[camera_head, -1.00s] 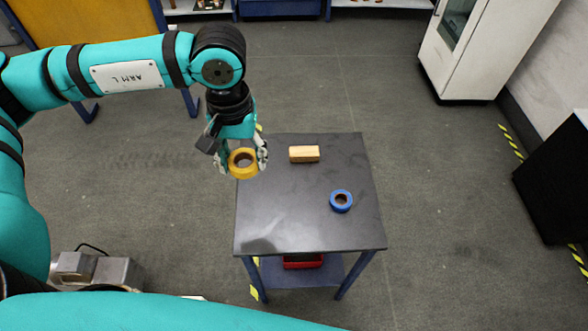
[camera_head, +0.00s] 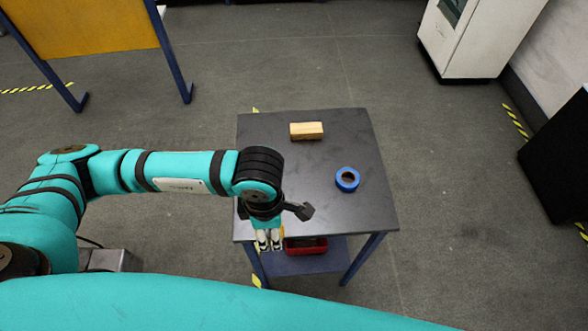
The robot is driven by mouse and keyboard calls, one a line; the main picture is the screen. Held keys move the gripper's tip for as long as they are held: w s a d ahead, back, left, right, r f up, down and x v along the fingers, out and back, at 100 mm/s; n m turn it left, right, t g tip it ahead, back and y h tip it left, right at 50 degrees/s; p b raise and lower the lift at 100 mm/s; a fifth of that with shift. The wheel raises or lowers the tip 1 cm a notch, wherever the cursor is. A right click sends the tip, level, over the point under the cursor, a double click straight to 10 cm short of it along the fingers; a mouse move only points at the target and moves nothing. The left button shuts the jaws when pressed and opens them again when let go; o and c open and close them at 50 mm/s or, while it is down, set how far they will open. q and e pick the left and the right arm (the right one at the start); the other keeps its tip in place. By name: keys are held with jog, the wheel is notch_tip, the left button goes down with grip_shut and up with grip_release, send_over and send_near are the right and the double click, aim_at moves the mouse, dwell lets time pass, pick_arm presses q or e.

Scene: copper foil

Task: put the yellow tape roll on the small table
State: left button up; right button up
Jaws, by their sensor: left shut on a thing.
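My left gripper (camera_head: 269,243) points down at the front left edge of the small table (camera_head: 325,205), with the wrist above it. It is shut on the yellow tape roll (camera_head: 282,231), which is mostly hidden behind the fingers and wrist; only slivers of yellow show. I cannot tell whether the roll touches the tabletop. The small table has a dark grey top and blue legs. My right gripper is not in view.
A red bin (camera_head: 306,247) sits on the lower shelf. The tabletop's middle is bare. A white cabinet (camera_head: 472,40) stands back right.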

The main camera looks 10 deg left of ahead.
pick_arm(q)
jog(key=w+p, duration=0.1)
jog(key=w, duration=0.3)
jog(key=w+a+f+p, duration=0.1)
jog(key=w, duration=0.4)
jog(key=w+a+p, duration=0.1)
jog(key=w, duration=0.4)
jog(key=shift+w+a+f, duration=0.1)
jog(key=shift+a+f, duration=0.05)
jog(key=shift+a, duration=0.05)
notch_tip(320, 180, down, 3)
jog(key=shift+r+p, duration=0.1)
jog(key=shift+p, duration=0.7)
jog(key=shift+f, duration=0.3)
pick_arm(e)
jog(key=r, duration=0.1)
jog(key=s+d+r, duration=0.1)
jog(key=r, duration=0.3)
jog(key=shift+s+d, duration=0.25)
pick_arm(q)
jog(key=shift+f, duration=0.1)
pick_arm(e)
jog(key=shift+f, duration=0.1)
pick_arm(q)
jog(key=shift+f, duration=0.15)
jog(key=o, duration=1.1)
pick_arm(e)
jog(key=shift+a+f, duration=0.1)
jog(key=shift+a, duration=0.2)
